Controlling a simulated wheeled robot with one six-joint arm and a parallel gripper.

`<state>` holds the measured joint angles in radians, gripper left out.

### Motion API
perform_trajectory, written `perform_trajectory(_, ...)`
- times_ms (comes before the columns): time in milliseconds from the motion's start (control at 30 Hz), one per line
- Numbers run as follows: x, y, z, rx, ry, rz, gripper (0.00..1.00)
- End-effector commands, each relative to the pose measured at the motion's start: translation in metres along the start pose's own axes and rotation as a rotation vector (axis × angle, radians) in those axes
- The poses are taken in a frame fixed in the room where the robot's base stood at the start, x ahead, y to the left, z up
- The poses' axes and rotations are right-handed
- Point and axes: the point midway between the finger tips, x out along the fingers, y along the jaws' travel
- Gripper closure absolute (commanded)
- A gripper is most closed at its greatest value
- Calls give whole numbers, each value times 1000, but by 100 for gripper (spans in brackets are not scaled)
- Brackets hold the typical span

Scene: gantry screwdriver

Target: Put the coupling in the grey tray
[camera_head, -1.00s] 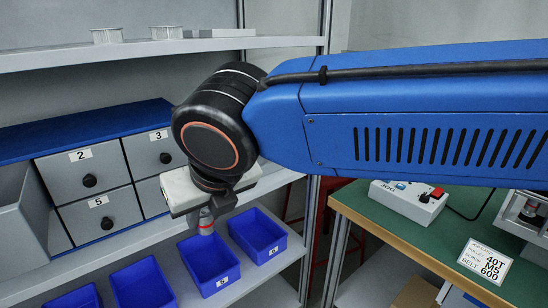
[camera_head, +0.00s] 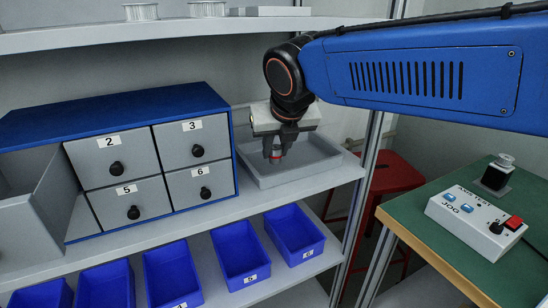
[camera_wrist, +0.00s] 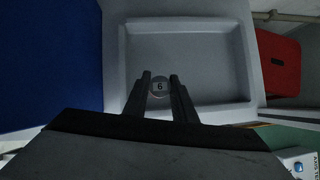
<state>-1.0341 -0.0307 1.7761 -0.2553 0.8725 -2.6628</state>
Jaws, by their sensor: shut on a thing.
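My gripper (camera_head: 280,146) is over the grey tray (camera_head: 262,182), which sits on the shelf right of the drawer cabinet. The gripper is shut on the coupling (camera_head: 275,159), a small grey cylinder with a red band that points down between the fingers. In the wrist view the coupling's round end (camera_wrist: 160,86) shows a digit, 6 or 9, between the two fingertips. The tray (camera_wrist: 215,100) lies below and looks empty in both views. The exact gap between coupling and tray floor is hard to tell.
The drawer cabinet (camera_head: 150,93) with its blue top stands close left of the tray. One drawer (camera_head: 25,225) is pulled out. Several blue bins (camera_head: 240,254) sit on the lower shelf. A red stool (camera_head: 392,185) and a green bench (camera_head: 470,240) are at the right.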

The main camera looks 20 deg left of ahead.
Motion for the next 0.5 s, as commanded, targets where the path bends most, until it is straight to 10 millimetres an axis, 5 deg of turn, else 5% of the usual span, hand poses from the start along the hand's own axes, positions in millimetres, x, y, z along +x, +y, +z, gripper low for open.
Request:
perform_trajectory(200, 10, 0, 14, -1, 0, 0, 99)
perform_trajectory(500, 34, 0, -3, -1, 1, 0, 99)
